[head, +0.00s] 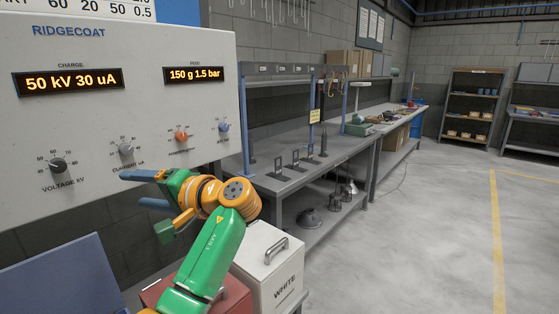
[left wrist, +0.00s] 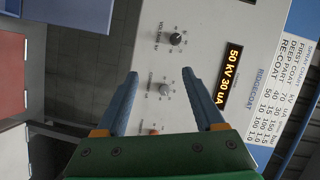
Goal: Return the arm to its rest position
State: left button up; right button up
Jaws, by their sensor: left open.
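My left arm (head: 212,255) reaches up in front of the control panel (head: 120,90) in the head view. My left gripper (head: 132,190) is open and empty, its blue fingers pointing left just below the panel's knobs. In the left wrist view, the gripper (left wrist: 160,75) has its fingers spread wide, with the panel face beyond them. The current knob (left wrist: 165,89) appears between the fingers, and the voltage knob (left wrist: 176,39) beyond the tips. No contact with a knob shows. My right gripper is not in view.
A white box (head: 262,262) with a handle and a red box (head: 232,300) stand below my arm. The floor (head: 430,240) at right is clear.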

pick_arm(q)
jog(key=s+f+m+h, duration=0.15)
jog(key=f+h, duration=0.25)
jog(key=f, duration=1)
jog(key=s+f+h, duration=0.2)
jog(key=f+h, duration=0.1)
jog(key=f, duration=1.1)
jog(key=s+d+f+g+h, duration=0.1)
jog(key=s+f+h, duration=0.1)
jog(key=s+f, duration=0.4)
jog(key=s+d+f+h, duration=0.2)
jog(key=s+f+h, duration=0.1)
jog(key=s+f, duration=0.2)
jog(key=s+d+f+g+h, duration=0.15)
jog(key=s+d+h, duration=0.25)
jog(key=s, duration=1)
notch_tip(320, 180, down, 17)
jog(key=s+g, duration=0.1)
jog(key=s, duration=0.2)
jog(key=s+a+f+g, duration=0.1)
jog(key=s+f, duration=0.9)
jog(key=s, duration=0.1)
jog(key=shift+s+a, duration=0.3)
jog(key=shift+s, duration=0.05)
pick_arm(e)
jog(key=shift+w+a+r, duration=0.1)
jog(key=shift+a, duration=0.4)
